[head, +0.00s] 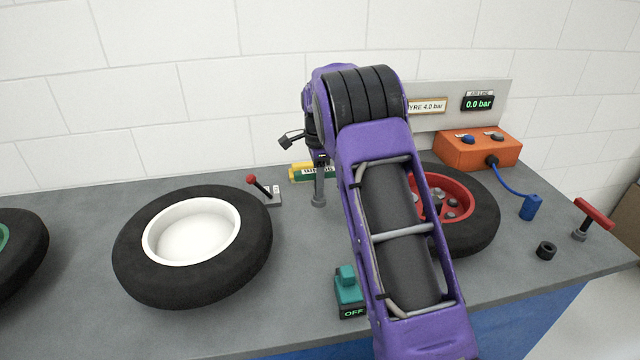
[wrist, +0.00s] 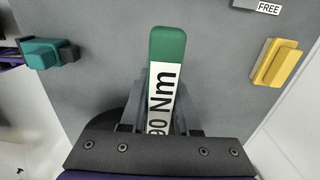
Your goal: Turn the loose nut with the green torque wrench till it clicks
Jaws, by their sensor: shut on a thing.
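My gripper (wrist: 160,115) is shut on the green torque wrench (wrist: 167,45), whose handle shows between the fingers in the wrist view. Its white label reads "90 Nm", with the lower part hidden by my gripper. In the head view a small part of the green wrench (head: 301,178) shows beside my gripper (head: 319,190), at the back of the bench. The red-rimmed wheel (head: 487,215) lies flat to the right with several grey nuts (head: 451,215) on it. My arm hides its left part. I cannot tell which nut is loose.
A yellow item (wrist: 275,62) lies close to the wrench. A red-knobbed lever (head: 262,187) and white-rimmed wheel (head: 195,232) are left, a teal switch (head: 348,285) in front. An orange box (head: 478,150), blue connector (head: 530,207), black ring (head: 545,250) and red T-handle (head: 594,214) are right.

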